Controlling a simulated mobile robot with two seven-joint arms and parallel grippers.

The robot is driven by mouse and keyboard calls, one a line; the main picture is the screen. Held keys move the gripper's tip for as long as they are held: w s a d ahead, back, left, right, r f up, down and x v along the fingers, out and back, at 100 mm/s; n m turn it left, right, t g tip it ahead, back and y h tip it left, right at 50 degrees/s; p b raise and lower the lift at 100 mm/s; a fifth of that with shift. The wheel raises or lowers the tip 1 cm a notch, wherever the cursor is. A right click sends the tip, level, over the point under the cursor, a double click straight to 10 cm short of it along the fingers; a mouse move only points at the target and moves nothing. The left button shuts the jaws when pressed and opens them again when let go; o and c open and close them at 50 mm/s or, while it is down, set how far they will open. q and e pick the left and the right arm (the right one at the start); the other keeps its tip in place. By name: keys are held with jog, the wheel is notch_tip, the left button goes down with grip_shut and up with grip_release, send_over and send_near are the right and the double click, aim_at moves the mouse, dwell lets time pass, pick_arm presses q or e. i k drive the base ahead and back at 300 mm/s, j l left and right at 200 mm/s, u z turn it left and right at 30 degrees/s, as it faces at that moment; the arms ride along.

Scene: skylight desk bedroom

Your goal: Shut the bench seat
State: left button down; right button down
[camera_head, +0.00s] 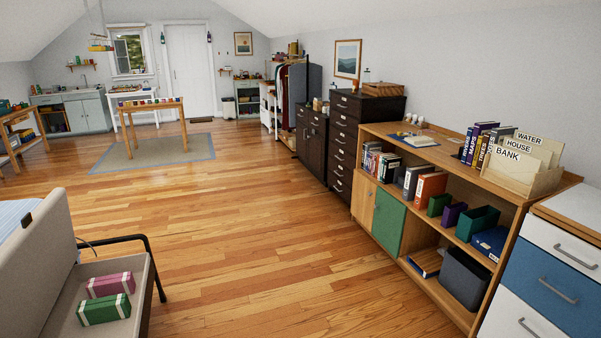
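What looks like the bench seat is at the lower left, cut off by the picture's edges. A beige panel (40,262) stands raised and tilted on its left side. Beside it a shallow grey compartment (130,268) is open at the top. A pink box with white bands (110,284) and a green box with white bands (104,309) lie inside it. A black tubular bar (146,241) runs along the back and right of the compartment. Neither of my grippers is in view.
Bare wood floor (240,240) is open between the bench and the wooden shelf unit (365,212) on the right. A blue and white drawer unit (548,284) stands at the lower right. Dark cabinets (343,145) line the right wall. A small table (150,107) stands on a rug farther back.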

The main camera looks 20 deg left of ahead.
aim_at(36, 260)
jog(key=i+u, duration=0.5)
jog(key=i+l+u, duration=0.1)
jog(key=i+u, duration=0.65)
jog(key=u, duration=0.15)
jog(key=i+l+u, duration=0.1)
jog(key=i+u, duration=0.25)
jog(key=i+l+u, duration=0.15)
jog(key=u, duration=0.25)
jog(key=i+l+u, duration=0.1)
jog(key=u, duration=0.3)
jog(key=i+l+u, duration=0.2)
jog(key=u, duration=0.2)
jog(key=i+l+u, duration=0.2)
jog(key=u, duration=0.2)
jog(key=i+l+u, duration=0.2)
jog(key=u, duration=0.3)
jog(key=i+l+u, duration=0.15)
jog(key=l+u, duration=0.3)
jog(key=i+l+u, duration=0.15)
jog(key=u, duration=0.35)
jog(key=l, duration=0.1)
